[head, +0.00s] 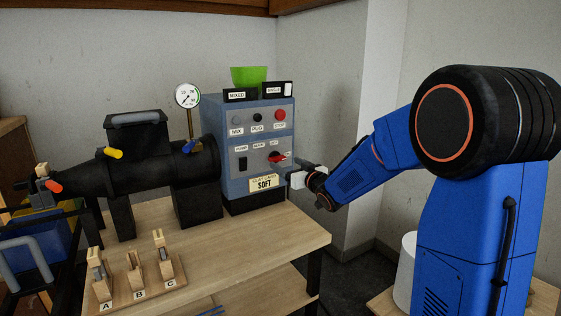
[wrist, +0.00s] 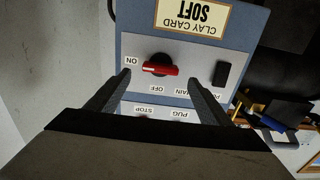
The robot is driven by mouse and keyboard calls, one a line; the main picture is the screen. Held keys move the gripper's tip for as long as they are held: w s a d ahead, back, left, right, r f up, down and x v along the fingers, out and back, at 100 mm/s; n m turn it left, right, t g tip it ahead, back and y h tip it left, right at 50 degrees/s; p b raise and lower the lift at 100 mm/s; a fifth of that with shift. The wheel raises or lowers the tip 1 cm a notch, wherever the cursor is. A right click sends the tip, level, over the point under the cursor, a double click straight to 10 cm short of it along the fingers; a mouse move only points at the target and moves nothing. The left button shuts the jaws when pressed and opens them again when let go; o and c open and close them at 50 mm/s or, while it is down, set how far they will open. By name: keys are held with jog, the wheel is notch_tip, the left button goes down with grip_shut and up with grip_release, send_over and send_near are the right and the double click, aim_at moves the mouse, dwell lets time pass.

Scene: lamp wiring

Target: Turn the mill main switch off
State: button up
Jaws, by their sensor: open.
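The mill main switch is a red rotary knob (wrist: 160,66) on the blue control box (head: 230,165). The OFF label (wrist: 156,88) is below the knob there. My gripper (wrist: 158,77) is open and empty in front of the panel. Its fingers appear on either side of the knob; I cannot tell whether they touch it.
A black rocker (wrist: 221,73) sits beside the knob. Push buttons, including a red one (head: 280,114), are higher on the box. A green bowl (head: 248,76) stands on top. The black mill (head: 150,160) is left; a rack of wooden tools (head: 140,287) is on the bench.

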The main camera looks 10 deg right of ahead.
aim_at(279, 159)
jog(key=shift+x, duration=2.8)
jog(key=c, duration=1)
